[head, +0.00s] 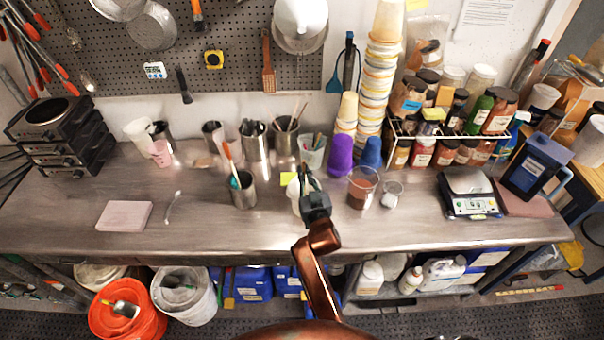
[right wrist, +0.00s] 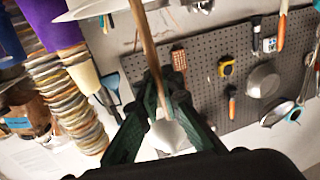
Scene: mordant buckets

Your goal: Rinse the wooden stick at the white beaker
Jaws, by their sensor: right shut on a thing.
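My right gripper (head: 310,192) is over the front middle of the workbench, shut on a thin wooden stick. The stick (right wrist: 143,35) shows between the dark fingers in the right wrist view; its far end runs out of that picture. The white beaker (head: 294,194) stands on the bench right behind and beside the gripper, partly hidden by it. A white rim, likely the beaker's (right wrist: 85,9), shows at the top of the right wrist view, by the stick. I cannot tell whether the stick's end is inside the beaker. My left gripper is not in view.
A clear beaker of brown stuff (head: 361,188) and a small jar (head: 391,193) stand to the right. A metal cup with tools (head: 243,190) stands to the left. Stacked paper cups (head: 379,85) and a scale (head: 468,190) are farther right. The bench's front left is mostly free.

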